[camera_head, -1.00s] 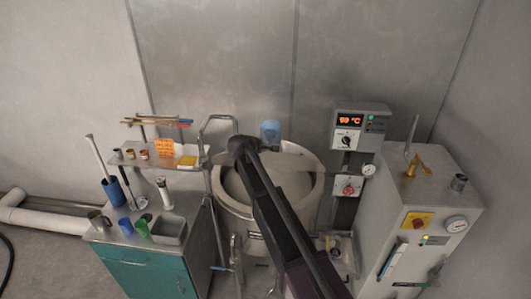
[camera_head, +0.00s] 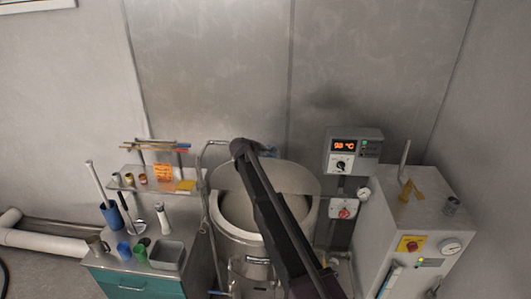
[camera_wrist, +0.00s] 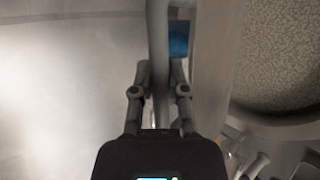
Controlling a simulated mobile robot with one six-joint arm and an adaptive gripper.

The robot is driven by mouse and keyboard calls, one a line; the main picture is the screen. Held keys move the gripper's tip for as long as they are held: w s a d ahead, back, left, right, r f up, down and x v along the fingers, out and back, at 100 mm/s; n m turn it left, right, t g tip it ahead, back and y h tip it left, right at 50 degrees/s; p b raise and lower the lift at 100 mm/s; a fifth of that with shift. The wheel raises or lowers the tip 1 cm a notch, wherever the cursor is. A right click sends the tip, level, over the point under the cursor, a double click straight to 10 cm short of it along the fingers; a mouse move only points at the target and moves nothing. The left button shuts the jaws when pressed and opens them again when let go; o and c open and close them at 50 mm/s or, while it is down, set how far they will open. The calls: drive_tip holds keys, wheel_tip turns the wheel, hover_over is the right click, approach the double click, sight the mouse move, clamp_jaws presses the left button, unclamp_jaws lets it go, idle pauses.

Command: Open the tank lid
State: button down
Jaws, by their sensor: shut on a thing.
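The tank (camera_head: 240,240) stands at the middle of the head view. Its pale round lid (camera_head: 292,178) is tilted up at the back, and part of the tank's inside (camera_head: 236,207) shows. My arm crosses in front of both and hides my gripper there. In the wrist view my gripper (camera_wrist: 160,72) is shut on a grey bar (camera_wrist: 157,28), which looks like the lid's handle. Right of it shows the tank's opening with a grainy surface inside (camera_wrist: 282,62). A small blue thing (camera_wrist: 179,38) lies just beyond the fingers.
A shelf and teal cabinet (camera_head: 135,285) with cups and tools stand left. A control box (camera_head: 353,150) reading about 98 °C hangs on the back wall. A grey cabinet (camera_head: 405,235) with a gauge stands right. Open wall lies above the tank.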

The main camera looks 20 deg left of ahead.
drive_tip(key=c, duration=0.6)
unclamp_jaws()
drive_tip(key=shift+s+r, duration=0.1)
drive_tip(key=shift+c, duration=0.2)
drive_tip(key=shift+d, duration=0.1)
